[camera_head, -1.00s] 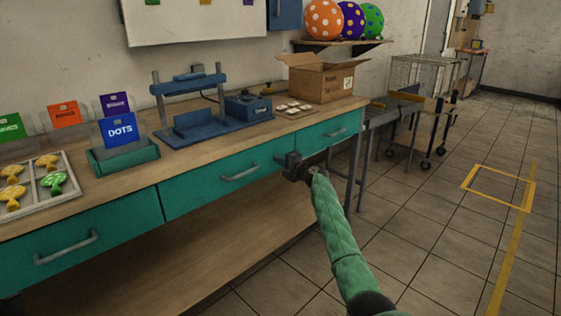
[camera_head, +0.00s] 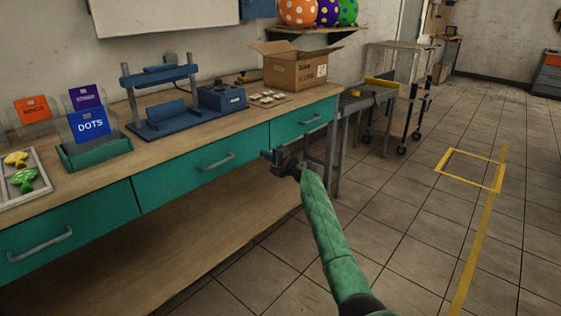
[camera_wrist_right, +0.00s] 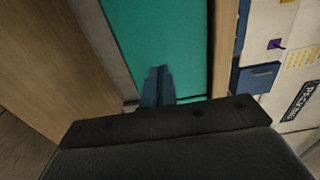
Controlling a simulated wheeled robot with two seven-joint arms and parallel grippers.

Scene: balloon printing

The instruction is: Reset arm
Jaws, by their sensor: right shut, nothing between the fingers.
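My right gripper (camera_head: 272,157) is in front of the bench's teal drawers in the head view, below the worktop edge. Its green arm comes in from the bottom right. In the right wrist view its two fingers (camera_wrist_right: 158,84) are together with nothing between them, in front of a teal drawer face (camera_wrist_right: 165,45). I cannot tell whether they touch the drawer. My left gripper is not in view.
The wooden bench (camera_head: 190,150) carries a blue press (camera_head: 165,100), a blue control box (camera_head: 222,97), a cardboard box (camera_head: 295,70), a DOTS card (camera_head: 89,125) and a tray (camera_head: 40,190). A wheeled cart (camera_head: 400,95) stands beyond. Tiled floor at right is clear.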

